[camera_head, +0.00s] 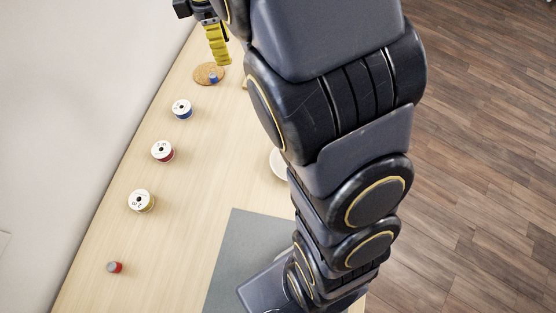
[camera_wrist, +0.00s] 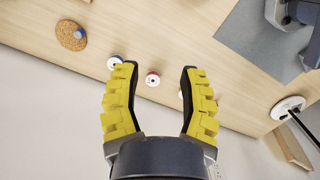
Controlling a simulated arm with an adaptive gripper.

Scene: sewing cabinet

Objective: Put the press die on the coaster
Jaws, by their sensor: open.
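The round cork coaster (camera_head: 203,77) lies at the far end of the table; it also shows at upper left in the wrist view (camera_wrist: 64,39). A small blue piece (camera_head: 213,78) rests on it and shows in the wrist view (camera_wrist: 79,33); it may be the press die, but it is too small to be sure. My gripper (camera_head: 223,62) is above the table near the coaster in the head view. In the wrist view its yellow fingers (camera_wrist: 158,70) are apart, with nothing held between them.
Blue (camera_head: 181,109), red (camera_head: 162,151) and yellow (camera_head: 141,201) thread spools stand in a row along the wall side. A small red-and-grey piece (camera_head: 115,267) lies nearer. A grey mat (camera_head: 232,262) lies at the front. My arm partly hides a pale round dish (camera_head: 278,163).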

